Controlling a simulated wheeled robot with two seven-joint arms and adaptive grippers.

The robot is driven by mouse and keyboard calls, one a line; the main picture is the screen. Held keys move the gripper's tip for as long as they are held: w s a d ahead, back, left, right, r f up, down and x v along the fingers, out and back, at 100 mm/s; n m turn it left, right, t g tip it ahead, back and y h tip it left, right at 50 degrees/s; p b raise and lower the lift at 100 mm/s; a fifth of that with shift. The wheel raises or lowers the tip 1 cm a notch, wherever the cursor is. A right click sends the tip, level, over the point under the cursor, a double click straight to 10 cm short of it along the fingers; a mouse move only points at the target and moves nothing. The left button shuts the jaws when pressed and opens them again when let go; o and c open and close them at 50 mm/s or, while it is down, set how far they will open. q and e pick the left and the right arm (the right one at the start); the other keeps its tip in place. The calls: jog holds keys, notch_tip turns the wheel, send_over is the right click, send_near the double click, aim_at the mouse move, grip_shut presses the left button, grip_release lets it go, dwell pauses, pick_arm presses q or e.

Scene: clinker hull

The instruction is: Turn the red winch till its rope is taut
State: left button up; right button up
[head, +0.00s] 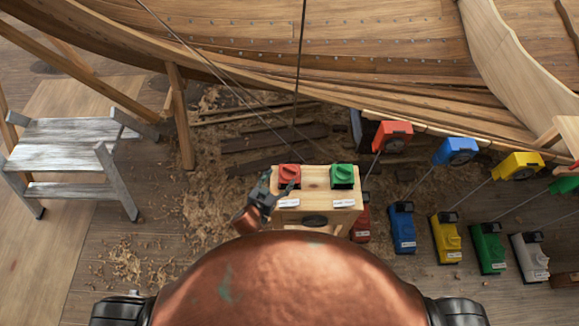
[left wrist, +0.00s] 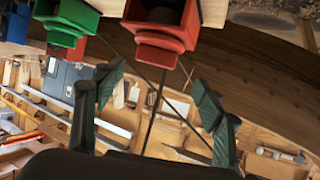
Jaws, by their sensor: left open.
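A red winch-like block (head: 289,173) sits on the left of a wooden stand's top, with a white label below it. It also shows at the top of the left wrist view (left wrist: 160,40), just beyond the fingertips. A dark line (head: 299,60) runs up from behind the stand past the hull; it looks straight, but I cannot tell which block it joins. My left gripper (head: 274,186) is at the stand's left front, close to the red block. In the left wrist view (left wrist: 157,86) its two fingers are spread with nothing between them. My right gripper is out of view.
A green block (head: 342,175) sits beside the red one on the wooden stand (head: 318,184). Several coloured units, including a red one (head: 392,135) and a blue one (head: 403,232), stand at the right with lines between them. A grey bench (head: 70,132) is left. The wooden hull (head: 350,45) spans the back.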

aim_at(289, 169)
pick_arm(q)
jog(key=shift+d+x, duration=0.2)
jog(key=shift+x, duration=1.8)
jog(key=shift+d+x, duration=0.2)
jog(key=shift+x, duration=1.8)
jog(key=shift+s+r, duration=0.15)
jog(key=shift+c, duration=0.4)
jog(key=c, duration=1.1)
